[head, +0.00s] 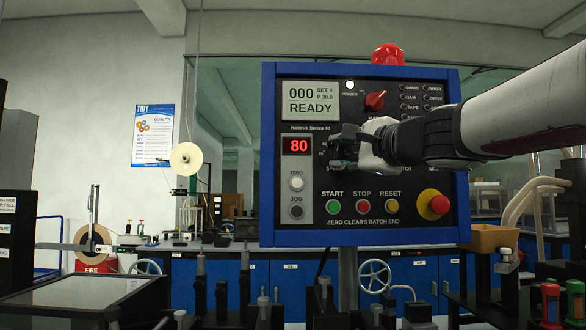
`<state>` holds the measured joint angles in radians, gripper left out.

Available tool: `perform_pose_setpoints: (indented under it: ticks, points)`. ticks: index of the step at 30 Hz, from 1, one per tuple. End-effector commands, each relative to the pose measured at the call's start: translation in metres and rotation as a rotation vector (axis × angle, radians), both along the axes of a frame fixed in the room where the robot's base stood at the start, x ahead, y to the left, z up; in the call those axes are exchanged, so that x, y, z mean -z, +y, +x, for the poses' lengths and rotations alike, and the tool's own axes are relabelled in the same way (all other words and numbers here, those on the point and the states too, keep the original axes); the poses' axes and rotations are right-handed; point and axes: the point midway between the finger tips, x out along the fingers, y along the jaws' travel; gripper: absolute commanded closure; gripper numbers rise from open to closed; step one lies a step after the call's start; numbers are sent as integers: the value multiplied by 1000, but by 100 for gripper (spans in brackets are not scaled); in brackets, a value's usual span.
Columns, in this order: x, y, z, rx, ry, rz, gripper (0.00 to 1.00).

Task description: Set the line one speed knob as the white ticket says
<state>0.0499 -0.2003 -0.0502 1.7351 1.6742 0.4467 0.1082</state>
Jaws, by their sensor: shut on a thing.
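A blue-framed control panel (415,215) fills the middle of the head view. Its red number display (297,145) reads 80. My gripper (340,150) comes in from the right and is at the panel face, just right of that display. It is shut on what I take to be the speed knob. The knob itself is hidden behind the fingers, so its pointer and scale cannot be read. The status screen (310,101) reads 000 and READY. I cannot make out a white ticket with readable writing.
Below the gripper are the green START (334,206), red STOP (362,206) and RESET (392,206) buttons and a red emergency button (434,204). A red selector knob (375,100) is above it. Posts and a dark tray (85,292) stand in front.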

Motion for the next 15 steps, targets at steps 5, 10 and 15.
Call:
perform_pose_setpoints:
  ticks: [5, 10, 15]
  points:
    - [3, -1, 1, 2, 1, 37, 99]
    - [3, -1, 1, 3, 1, 50, 99]
    - [2, -1, 1, 3, 2, 52, 99]
